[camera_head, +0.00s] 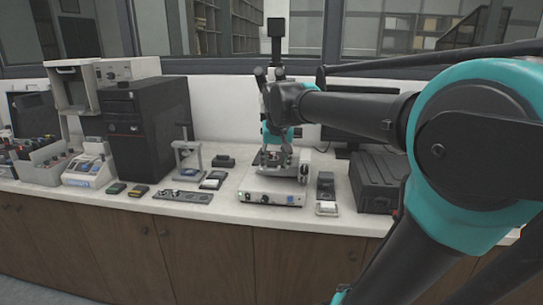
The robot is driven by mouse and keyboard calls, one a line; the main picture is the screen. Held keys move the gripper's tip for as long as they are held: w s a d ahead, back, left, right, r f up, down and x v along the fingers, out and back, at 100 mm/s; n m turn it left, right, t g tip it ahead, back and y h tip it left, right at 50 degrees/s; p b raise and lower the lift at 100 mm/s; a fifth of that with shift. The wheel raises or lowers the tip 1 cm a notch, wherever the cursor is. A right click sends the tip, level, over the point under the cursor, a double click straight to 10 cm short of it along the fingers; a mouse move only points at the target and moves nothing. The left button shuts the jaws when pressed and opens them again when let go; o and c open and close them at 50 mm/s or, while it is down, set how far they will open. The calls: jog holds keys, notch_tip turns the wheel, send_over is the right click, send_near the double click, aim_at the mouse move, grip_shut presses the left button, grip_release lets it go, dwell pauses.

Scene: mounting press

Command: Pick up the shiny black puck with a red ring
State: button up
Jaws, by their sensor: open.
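My gripper (271,162) points down over a white box-shaped device (272,190) on the counter. Its fingers look parted, close above the top of the device. I cannot make out a shiny black puck with a red ring. The gripper and arm hide part of the device's top and the counter behind it, and things between the fingers are too small to tell.
The pale counter (232,203) holds a black computer tower (150,132) to the left, a small grey stand (188,162), a flat tray with holes (183,195), and a black case (377,182) to the right. A small dark unit (326,186) stands close beside the white device.

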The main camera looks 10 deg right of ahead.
aim_at(273, 153)
jog(key=w, duration=0.7)
jog(key=w+d, duration=0.1)
jog(key=w, duration=0.3)
jog(key=shift+w, duration=0.35)
jog(key=shift+w+f, duration=0.15)
jog(key=shift+f, duration=0.45)
jog(key=shift+c, duration=0.4)
jog(key=c, duration=0.9)
